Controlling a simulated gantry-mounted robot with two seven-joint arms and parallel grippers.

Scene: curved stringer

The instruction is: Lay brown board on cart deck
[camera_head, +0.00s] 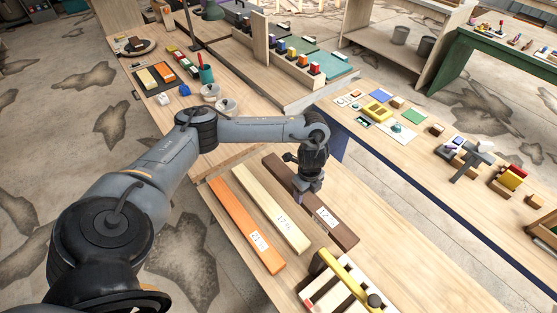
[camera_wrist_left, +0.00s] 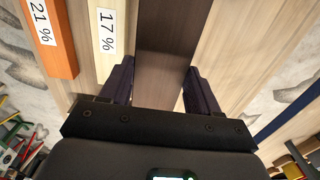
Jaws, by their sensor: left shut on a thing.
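The dark brown board (camera_head: 338,230) lies beside a pale board (camera_head: 272,222) and an orange board (camera_head: 243,225) on a light wood surface (camera_head: 225,262). A white label is on its near end. My left gripper (camera_head: 308,192) points down over the board's middle and is shut on it. In the left wrist view the brown board (camera_wrist_left: 172,45) runs between the two fingers (camera_wrist_left: 160,78). I cannot tell from the frames whether the board is lifted. I cannot tell which surface is the cart deck. My right gripper is not in view.
A slatted rack with a yellow handle (camera_head: 343,267) stands near the board's near end. A long bench (camera_head: 420,200) with a dark blue edge holds small blocks and tools to the right. A raised wooden stand (camera_head: 270,75) is behind. Cups (camera_head: 227,105) sit farther left.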

